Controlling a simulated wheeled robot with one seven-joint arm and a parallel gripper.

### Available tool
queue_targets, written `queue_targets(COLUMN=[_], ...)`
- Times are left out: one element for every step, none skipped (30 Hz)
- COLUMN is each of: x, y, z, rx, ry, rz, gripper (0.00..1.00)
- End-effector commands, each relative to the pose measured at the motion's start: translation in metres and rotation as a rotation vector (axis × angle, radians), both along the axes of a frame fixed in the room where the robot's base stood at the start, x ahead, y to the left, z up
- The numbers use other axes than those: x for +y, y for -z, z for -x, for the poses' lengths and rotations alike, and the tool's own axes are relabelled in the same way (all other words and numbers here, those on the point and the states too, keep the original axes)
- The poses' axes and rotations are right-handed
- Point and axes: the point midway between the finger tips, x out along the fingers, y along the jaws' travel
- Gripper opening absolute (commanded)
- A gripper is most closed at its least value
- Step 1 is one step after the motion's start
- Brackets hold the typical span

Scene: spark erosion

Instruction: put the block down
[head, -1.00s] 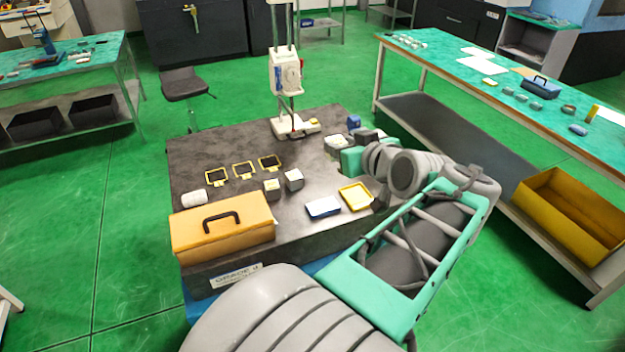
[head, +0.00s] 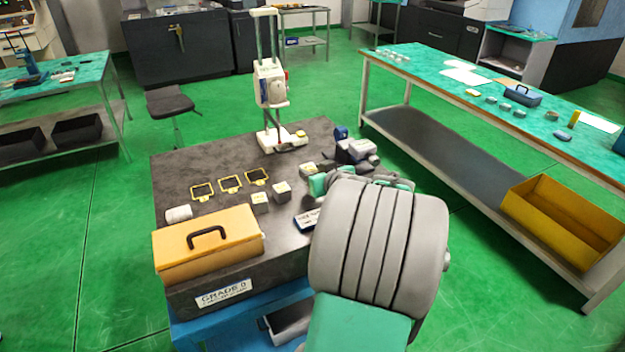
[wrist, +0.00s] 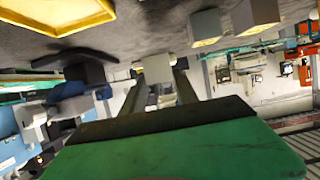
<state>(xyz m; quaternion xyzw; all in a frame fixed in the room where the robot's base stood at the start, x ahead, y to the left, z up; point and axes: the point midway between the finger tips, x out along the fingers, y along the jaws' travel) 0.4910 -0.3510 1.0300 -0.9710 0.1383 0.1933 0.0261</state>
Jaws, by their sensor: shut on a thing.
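My gripper (wrist: 158,84) shows in the wrist view, with its two fingers shut on a pale grey block (wrist: 156,68) at their tips. Dark stone surface lies beyond the block; I cannot tell whether they touch. In the head view my arm hides most of the gripper. Two other grey blocks with pale tops, the left one (head: 260,203) and the right one (head: 282,192), stand on the dark stone table (head: 215,158). Three yellow-edged square frames, left (head: 203,191), middle (head: 230,183) and right (head: 257,176), lie in a row behind them.
An orange toolbox (head: 208,243) stands at the front left beside a white cylinder (head: 179,214). A white column instrument (head: 270,88) stands at the back. A blue-edged tray (head: 307,219) is partly hidden by my arm. Blue and grey items (head: 356,150) crowd the right edge.

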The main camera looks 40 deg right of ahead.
Motion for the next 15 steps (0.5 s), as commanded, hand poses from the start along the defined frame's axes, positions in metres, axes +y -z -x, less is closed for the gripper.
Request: queue_targets(x=[-0.002, -0.003, -0.004, -0.005, -0.006, -0.005, -0.005, -0.005, -0.005, -0.005, -0.005, -0.005, -0.005, -0.005, -0.005], y=[0.003, 0.006, 0.009, 0.012, 0.016, 0.024, 0.030, 0.035, 0.040, 0.043, 0.043, 0.043, 0.043, 0.043, 0.043], z=[-0.004, -0.006, -0.008, -0.010, -0.012, -0.011, -0.011, -0.011, -0.011, -0.011, -0.011, -0.011, -0.011, -0.011, -0.011], rx=[-0.001, 0.000, -0.001, -0.001, 0.000, 0.002, 0.000, 0.001, 0.000, -0.002, -0.002, -0.003, -0.003, -0.003, -0.003], ry=[-0.001, -0.001, -0.001, 0.000, 0.000, 0.000, 0.001, 0.000, 0.000, 0.000, 0.001, 0.001, 0.001, 0.001, 0.001], rz=[0.000, 0.000, 0.000, 0.000, 0.000, -0.001, -0.002, -0.004, -0.001, 0.001, 0.001, 0.002, 0.002, 0.002, 0.002], gripper=[0.00, 0.00, 0.00, 0.00, 0.00, 0.00, 0.00, 0.00, 0.00, 0.00, 0.00, 0.00, 0.00, 0.00, 0.00])
